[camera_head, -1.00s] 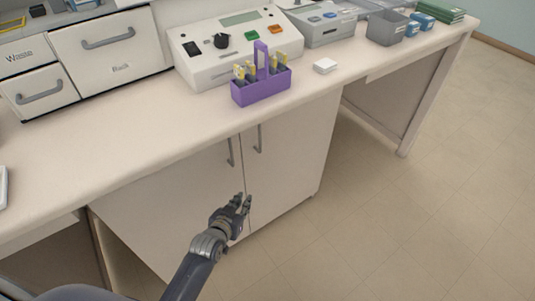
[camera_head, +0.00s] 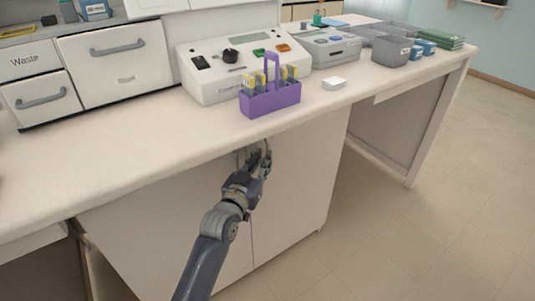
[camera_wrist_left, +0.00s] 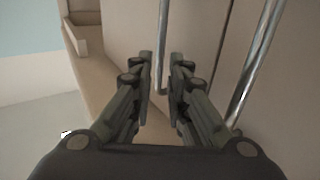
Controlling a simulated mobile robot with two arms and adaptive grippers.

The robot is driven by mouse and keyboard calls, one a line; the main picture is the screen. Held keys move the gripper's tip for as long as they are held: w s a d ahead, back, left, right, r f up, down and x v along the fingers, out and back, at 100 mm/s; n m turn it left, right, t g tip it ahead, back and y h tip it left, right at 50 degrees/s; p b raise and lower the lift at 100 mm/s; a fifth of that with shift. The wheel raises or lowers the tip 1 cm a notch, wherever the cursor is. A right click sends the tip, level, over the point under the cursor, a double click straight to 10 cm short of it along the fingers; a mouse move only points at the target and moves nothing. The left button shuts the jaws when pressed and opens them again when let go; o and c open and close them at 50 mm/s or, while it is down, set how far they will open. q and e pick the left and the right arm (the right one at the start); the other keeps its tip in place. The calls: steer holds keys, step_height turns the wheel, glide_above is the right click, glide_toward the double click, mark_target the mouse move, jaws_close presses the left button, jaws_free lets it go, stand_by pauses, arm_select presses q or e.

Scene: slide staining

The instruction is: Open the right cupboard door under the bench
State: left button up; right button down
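The right cupboard door (camera_head: 298,190) under the bench is closed, flush with the left cupboard door (camera_head: 190,215). My left gripper (camera_head: 257,152) is up at the two door handles, just below the bench edge, and hides much of them in the head view. In the left wrist view my left gripper (camera_wrist_left: 162,62) is open. One metal handle bar (camera_wrist_left: 160,45) stands between its fingers, with gaps visible on both sides. A second handle bar (camera_wrist_left: 250,70) lies outside the fingers, across the door seam. The bar between the fingers appears to be the right door's. My right gripper is not in view.
The bench top (camera_head: 130,150) overhangs just above the gripper. A purple slide rack (camera_head: 270,101) stands near its edge, beside a white block (camera_head: 334,83) and a white device (camera_head: 225,75). The floor (camera_head: 400,240) right of the cupboard is clear.

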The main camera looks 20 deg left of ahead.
arm_select(q)
steer(key=shift+w+d, duration=0.15)
steer(key=shift+w, duration=2.05)
jaws_close()
